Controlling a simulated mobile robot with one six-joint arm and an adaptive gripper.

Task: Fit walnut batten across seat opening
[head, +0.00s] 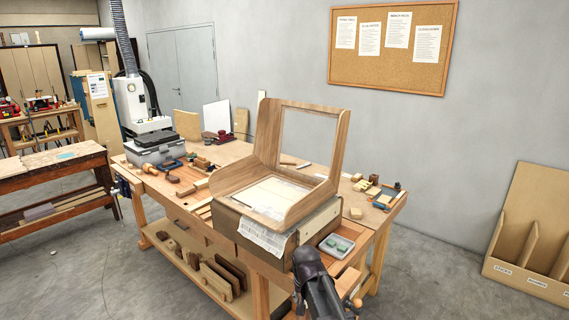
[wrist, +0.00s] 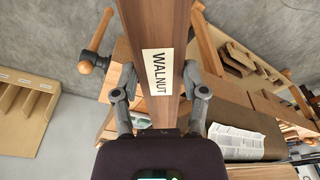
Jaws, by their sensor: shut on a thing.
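In the wrist view my gripper (wrist: 157,92) is shut on the walnut batten (wrist: 153,25), a long brown board with a white "WALNUT" label, one finger on each side. The batten runs up out of the picture top. In the head view the bent wooden seat frame (head: 228,184) stands on a brown block-like base (head: 228,222) on the bench. Its seat opening (head: 272,194) faces up and shows a pale surface inside. The upright back has another opening. My gripper and the batten do not show in the head view; only my dark arm is at the bottom.
The workbench (head: 190,207) holds a newspaper sheet (head: 264,238) draped over the base's front, a grey tray (head: 337,246) with green pieces, clamps and small blocks. A vise handle (wrist: 92,48) shows in the wrist view. Clear floor (head: 440,235) lies to the right, before a wooden rack (head: 530,240).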

